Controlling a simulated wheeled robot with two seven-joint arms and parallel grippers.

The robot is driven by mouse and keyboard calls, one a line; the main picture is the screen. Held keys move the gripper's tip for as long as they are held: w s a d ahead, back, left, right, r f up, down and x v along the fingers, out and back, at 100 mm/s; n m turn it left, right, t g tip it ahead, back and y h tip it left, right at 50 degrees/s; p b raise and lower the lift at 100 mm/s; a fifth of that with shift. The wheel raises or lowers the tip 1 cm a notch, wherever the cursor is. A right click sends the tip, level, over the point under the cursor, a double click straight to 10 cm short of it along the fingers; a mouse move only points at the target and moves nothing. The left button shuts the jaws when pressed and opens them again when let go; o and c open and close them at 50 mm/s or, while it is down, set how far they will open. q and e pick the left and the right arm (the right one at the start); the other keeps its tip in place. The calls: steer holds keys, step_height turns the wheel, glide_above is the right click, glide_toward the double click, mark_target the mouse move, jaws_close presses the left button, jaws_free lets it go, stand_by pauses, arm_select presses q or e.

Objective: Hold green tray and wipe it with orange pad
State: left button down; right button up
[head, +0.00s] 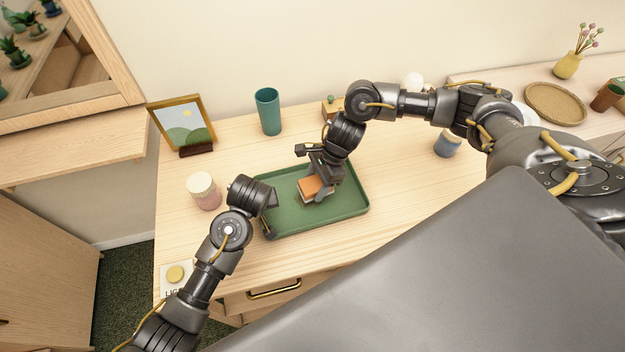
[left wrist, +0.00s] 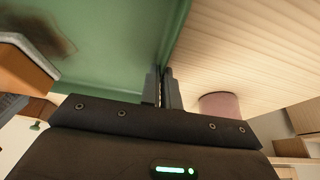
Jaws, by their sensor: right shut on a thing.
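The green tray (head: 345,209) lies on the wooden counter; its green floor and wall also show in the left wrist view (left wrist: 110,60). My right gripper (head: 322,188) is shut on the orange pad (head: 310,187), low over the tray's middle; whether the pad touches the floor I cannot tell. The pad also shows at the left of the left wrist view (left wrist: 22,66). A dark smudge (left wrist: 38,32) marks the tray floor beside it. My left gripper (head: 267,226) is at the tray's left edge. In the left wrist view its fingers (left wrist: 160,88) close on the tray wall, one each side.
A pink jar with a pale lid (head: 205,191) stands just left of the tray. A teal cup (head: 268,111) and a picture frame (head: 182,124) stand behind. A blue jar (head: 447,145) is to the right. Bare counter lies in front of the tray.

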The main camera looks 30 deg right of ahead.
steer(key=shift+r, duration=2.7)
steer(key=shift+f, duration=0.15)
